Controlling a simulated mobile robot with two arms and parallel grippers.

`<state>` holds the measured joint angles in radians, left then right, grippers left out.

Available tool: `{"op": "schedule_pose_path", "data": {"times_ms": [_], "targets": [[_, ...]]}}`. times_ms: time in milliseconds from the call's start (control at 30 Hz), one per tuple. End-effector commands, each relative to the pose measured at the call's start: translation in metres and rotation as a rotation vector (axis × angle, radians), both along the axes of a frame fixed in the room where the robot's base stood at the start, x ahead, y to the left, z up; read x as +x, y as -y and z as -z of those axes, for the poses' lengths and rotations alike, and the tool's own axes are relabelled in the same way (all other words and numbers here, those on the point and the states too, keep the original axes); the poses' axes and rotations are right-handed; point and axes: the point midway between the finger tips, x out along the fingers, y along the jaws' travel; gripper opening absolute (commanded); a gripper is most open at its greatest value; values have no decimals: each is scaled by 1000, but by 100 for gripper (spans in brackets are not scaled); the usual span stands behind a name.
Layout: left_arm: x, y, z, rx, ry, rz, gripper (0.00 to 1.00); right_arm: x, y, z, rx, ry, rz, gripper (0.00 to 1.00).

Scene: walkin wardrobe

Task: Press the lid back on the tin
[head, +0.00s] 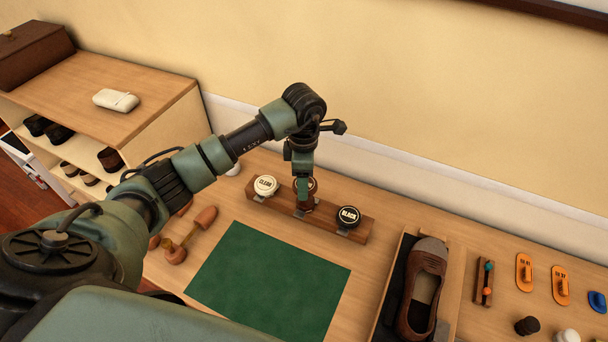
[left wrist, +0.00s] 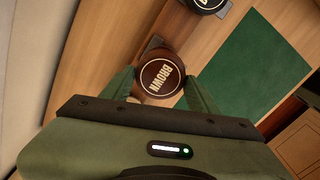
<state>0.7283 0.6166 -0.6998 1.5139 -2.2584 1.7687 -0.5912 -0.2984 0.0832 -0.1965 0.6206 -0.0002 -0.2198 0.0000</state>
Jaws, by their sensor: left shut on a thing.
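The brown tin's round lid, marked BROWN (left wrist: 160,77), shows between my fingers in the left wrist view. In the head view the brown tin (head: 311,184) is mostly hidden behind my left gripper (head: 303,198), which points down over the middle of a wooden rack (head: 328,224). My left gripper (left wrist: 162,92) is shut on the brown lid, a finger on each side. The fingers hide the seam, so I cannot tell whether the lid is fully seated. My right gripper is in neither view.
The rack also holds a white CLEAR tin (head: 265,186) at left and a BLACK tin (head: 348,216) at right. A green mat (head: 268,280) lies clear in front. Wooden shoe trees (head: 190,236) lie left. A shoe (head: 422,290) sits in a box at right. The wall is close behind.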

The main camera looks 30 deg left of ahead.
Motion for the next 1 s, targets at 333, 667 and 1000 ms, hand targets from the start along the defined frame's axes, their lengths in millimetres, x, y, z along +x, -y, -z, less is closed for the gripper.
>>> {"op": "schedule_pose_path", "data": {"times_ms": [333,667,1000], "targets": [[0,1,32,-1,0,4,22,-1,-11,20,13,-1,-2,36],[0,0,52,0,1,4,22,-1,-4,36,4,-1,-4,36],[0,0,52,0,0,5,22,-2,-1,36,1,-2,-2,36]]}}
